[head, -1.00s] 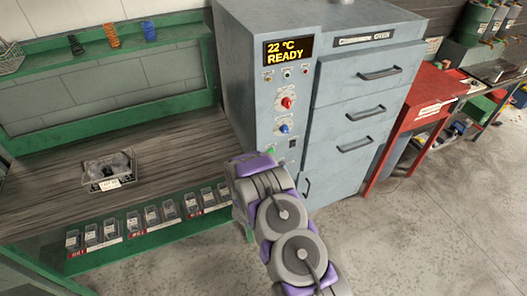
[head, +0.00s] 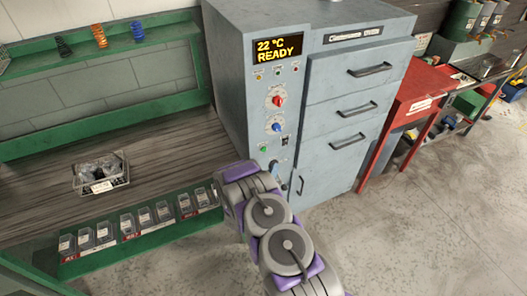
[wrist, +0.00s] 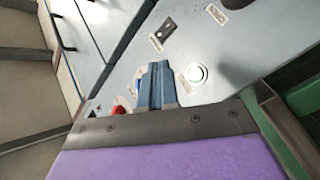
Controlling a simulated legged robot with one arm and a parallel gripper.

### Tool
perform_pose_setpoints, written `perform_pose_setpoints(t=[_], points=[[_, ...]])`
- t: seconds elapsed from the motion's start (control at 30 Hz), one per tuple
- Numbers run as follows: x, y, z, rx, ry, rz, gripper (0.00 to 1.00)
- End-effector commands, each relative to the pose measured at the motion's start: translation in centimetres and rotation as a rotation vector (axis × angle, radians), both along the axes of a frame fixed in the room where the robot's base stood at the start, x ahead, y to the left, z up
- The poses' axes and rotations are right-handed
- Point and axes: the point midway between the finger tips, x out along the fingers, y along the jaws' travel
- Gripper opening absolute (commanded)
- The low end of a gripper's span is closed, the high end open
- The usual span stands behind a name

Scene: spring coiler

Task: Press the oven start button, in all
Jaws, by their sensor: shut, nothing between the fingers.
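The grey oven (head: 352,90) stands in the middle of the head view, its display (head: 278,48) reading "22 °C READY". A round green button (head: 263,149) is low on its control panel, and it shows in the wrist view (wrist: 195,73) with a pale ring and a label beside it. I cannot read that label. My gripper (wrist: 155,68) is shut and empty, its blue fingers pointing toward the panel beside the green button. In the wrist picture the fingertips lie left of the button; contact with the panel cannot be told. In the head view my arm hides most of the gripper.
A red knob (head: 278,101) and a blue knob (head: 277,127) sit higher on the panel. A green workbench with a basket (head: 101,173) stands left; a red table (head: 415,100) stands right.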

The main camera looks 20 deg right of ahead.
Motion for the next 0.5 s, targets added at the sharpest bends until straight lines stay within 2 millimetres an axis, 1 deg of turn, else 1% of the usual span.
perform_pose_setpoints(t=[0.1, 0.3, 0.5], points=[[1.8, 0.1, 0.1, -0.001, -0.008, 0.002, 0.0], [4.3, 0.2, 0.0, 0.0, -0.005, 0.001, 0.0], [6.3, 0.3, 0.0, -0.001, -0.005, 0.001, 0.0]])
